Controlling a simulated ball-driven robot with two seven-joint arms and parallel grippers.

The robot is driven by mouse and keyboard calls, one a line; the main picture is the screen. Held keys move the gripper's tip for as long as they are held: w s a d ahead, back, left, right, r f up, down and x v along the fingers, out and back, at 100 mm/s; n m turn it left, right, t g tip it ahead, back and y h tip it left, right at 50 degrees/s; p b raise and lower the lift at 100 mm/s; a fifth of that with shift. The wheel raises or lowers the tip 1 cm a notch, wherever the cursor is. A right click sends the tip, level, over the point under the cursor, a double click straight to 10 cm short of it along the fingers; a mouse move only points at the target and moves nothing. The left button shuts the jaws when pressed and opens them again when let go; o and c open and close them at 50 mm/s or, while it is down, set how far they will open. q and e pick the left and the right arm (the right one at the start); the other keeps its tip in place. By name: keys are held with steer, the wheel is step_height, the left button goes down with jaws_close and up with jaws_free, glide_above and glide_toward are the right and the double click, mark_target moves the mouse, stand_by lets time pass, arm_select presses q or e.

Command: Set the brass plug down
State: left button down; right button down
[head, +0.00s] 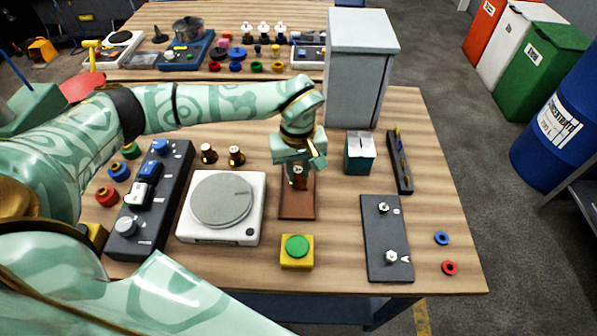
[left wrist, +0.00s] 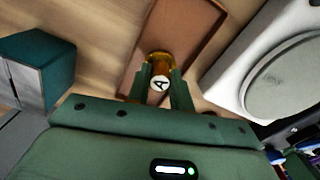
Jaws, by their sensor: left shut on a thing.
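My left gripper (head: 298,172) is shut on a brass plug (head: 297,182) over the brown tray (head: 297,210). In the left wrist view the fingers (left wrist: 159,88) close on both sides of the plug (left wrist: 158,60), whose pale round end bears a letter A. The brown tray (left wrist: 188,28) lies behind it there. I cannot tell whether the plug touches the tray. Two more brass-and-dark plugs, a left one (head: 208,152) and a right one (head: 236,155), stand on the table left of the gripper. My right gripper is not in view.
A white turntable (head: 183,228) stands left of the tray and a yellow box with a green button (head: 297,254) in front. A green box (head: 360,153), grey cabinet (head: 358,80) and dark plate (head: 377,255) are to the right. Coloured rings lie near both sides.

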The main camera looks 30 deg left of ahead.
mark_target(298, 170)
arm_select(q)
steer(key=shift+f, duration=0.55)
steer(key=shift+f, duration=0.15)
steer(key=c, duration=1.2)
jaws_free()
steer(key=shift+c, duration=0.2)
step_height(298, 170, up, 12)
steer(key=p, duration=0.2)
steer(key=shift+r, duration=0.2)
